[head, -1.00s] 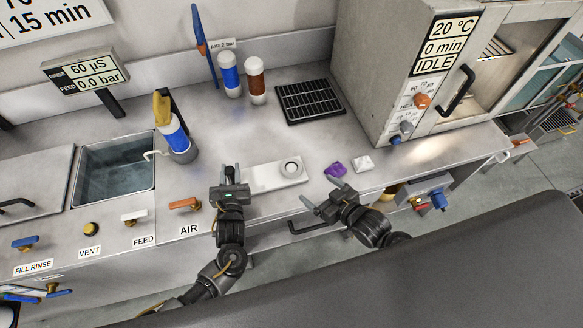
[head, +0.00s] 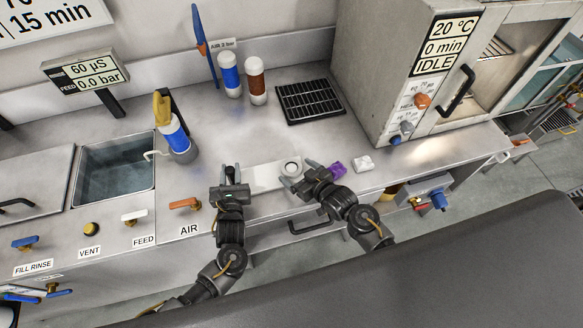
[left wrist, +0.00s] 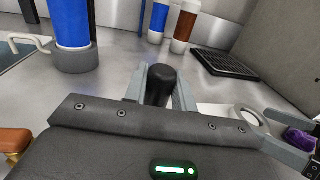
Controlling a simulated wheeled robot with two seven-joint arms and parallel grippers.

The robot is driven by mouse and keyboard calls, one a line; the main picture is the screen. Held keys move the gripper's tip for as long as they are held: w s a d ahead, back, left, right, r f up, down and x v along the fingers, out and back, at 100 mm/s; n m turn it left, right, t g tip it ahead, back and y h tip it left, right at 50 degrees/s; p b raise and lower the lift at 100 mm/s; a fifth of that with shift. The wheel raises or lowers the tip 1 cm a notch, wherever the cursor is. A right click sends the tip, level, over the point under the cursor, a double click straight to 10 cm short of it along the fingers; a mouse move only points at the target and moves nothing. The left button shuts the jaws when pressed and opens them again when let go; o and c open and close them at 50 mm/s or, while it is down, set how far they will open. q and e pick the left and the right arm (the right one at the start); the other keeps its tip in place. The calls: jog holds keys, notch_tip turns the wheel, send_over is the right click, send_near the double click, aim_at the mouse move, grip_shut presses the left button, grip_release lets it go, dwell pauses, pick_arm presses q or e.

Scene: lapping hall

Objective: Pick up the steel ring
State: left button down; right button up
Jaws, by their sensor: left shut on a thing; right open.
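The steel ring (head: 291,168) lies flat on the right end of a pale flat plate (head: 264,177) on the bench. It also shows in the left wrist view (left wrist: 250,118). My right gripper (head: 298,174) is open, its fingertips close beside the ring on its right and near side; I cannot tell whether they touch it. Its fingers also show at the right edge of the left wrist view (left wrist: 280,132). My left gripper (head: 229,187) is at the plate's left end, shut on a black rounded knob (left wrist: 160,86). The knob's base is hidden by the gripper.
A purple cloth (head: 337,169) and a white block (head: 364,164) lie right of the right gripper. A black rack (head: 310,101) and two bottles (head: 231,78) (head: 257,86) stand behind. The orange AIR valve (head: 185,204) is left of the left gripper. The middle bench is clear.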

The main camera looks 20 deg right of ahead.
aim_at(296, 171)
jog(key=shift+w+a+f, duration=0.25)
jog(key=shift+w+f, duration=0.05)
jog(key=shift+w, duration=0.3)
jog(key=c, duration=1.3)
notch_tip(296, 171, up, 10)
pick_arm(q)
jog(key=c, duration=1.1)
grip_release()
jog(key=shift+o, duration=0.2)
jog(key=s, duration=0.4)
jog(key=s+a, duration=0.1)
jog(key=s, duration=0.7)
jog(key=shift+a, duration=0.4)
